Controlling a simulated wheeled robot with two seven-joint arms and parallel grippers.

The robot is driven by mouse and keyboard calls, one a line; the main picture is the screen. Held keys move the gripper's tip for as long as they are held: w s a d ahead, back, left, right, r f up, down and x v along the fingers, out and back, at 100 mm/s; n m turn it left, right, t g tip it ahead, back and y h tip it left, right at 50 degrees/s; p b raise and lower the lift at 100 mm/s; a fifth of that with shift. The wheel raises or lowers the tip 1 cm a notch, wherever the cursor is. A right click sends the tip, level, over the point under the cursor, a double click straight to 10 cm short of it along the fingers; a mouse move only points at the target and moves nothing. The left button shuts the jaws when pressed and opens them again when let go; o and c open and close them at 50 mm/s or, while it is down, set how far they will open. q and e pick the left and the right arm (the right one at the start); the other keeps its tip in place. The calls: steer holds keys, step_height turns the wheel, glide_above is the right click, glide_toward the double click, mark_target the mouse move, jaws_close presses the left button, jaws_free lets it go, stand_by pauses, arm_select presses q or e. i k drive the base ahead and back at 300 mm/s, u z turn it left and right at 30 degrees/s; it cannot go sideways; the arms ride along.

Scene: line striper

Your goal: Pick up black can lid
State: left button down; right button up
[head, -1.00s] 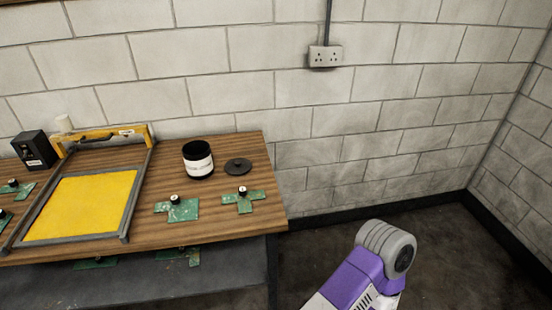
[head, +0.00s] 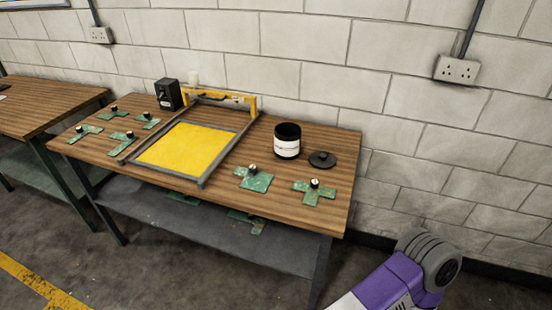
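The black can lid (head: 322,160) lies flat on the wooden table (head: 232,208), near its right end. It is a dark disc with a small raised knob. The black can (head: 287,141) with a white label stands upright just left of the lid, open at the top and apart from it. A purple and grey link of my own arm shows at the lower right, off the table. Neither of my grippers is in view.
A screen frame with a yellow panel (head: 186,148) takes up the table's middle. Green pieces with black knobs, such as this one (head: 314,192), lie near the front edge. A black box (head: 168,94) stands at the back. Another table (head: 40,105) is at left.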

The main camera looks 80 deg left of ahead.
mark_target(322, 160)
steer(key=u, duration=2.15)
